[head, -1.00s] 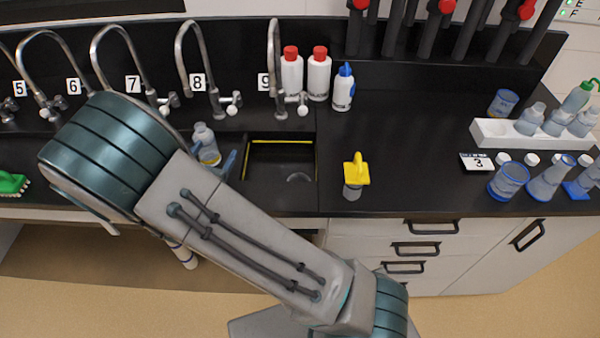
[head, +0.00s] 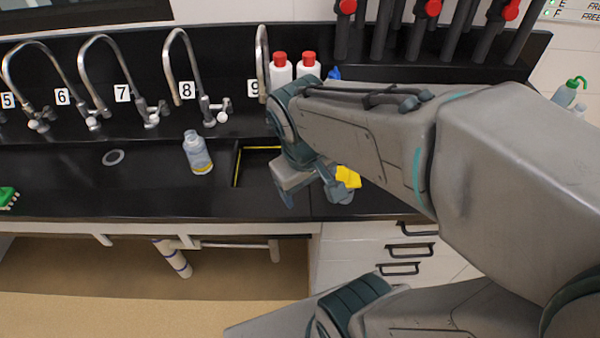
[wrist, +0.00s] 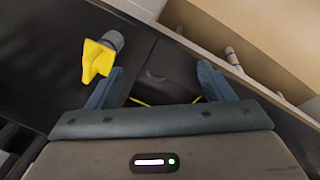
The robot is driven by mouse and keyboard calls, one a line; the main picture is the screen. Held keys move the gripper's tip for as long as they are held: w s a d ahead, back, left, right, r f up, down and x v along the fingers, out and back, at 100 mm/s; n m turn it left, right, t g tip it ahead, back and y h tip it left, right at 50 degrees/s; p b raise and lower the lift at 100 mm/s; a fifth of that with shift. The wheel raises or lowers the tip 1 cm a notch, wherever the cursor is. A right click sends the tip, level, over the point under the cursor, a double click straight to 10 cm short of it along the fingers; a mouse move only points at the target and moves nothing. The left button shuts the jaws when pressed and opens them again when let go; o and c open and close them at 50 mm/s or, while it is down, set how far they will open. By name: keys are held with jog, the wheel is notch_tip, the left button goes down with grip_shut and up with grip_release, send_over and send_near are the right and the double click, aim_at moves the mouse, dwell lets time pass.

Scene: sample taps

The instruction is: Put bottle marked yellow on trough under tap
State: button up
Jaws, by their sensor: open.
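The bottle marked yellow (head: 198,153) is clear, with a yellow band and some yellow at its base. The bottle does not show in the wrist view.
A yellow-topped item (head: 348,177) is close beside my gripper; it also shows in the wrist view (wrist: 97,60), left of one finger. Red-capped white bottles (head: 281,70) stand behind my arm. A yellow-edged opening (head: 237,165) lies between bottle and gripper.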

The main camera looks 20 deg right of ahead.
jog(key=shift+s+a+r+m+t+y, duration=0.3)
jog(key=shift+a+r+m+t+y, duration=0.1)
jog(key=shift+r+m, duration=0.15)
jog(key=shift+s+a+r+m+t+y, duration=0.3)
jog(key=shift+a+r+m+y, duration=0.1)
jog(key=shift+m, duration=0.25)
jog(key=shift+d, duration=0.1)
dwell(0.5)
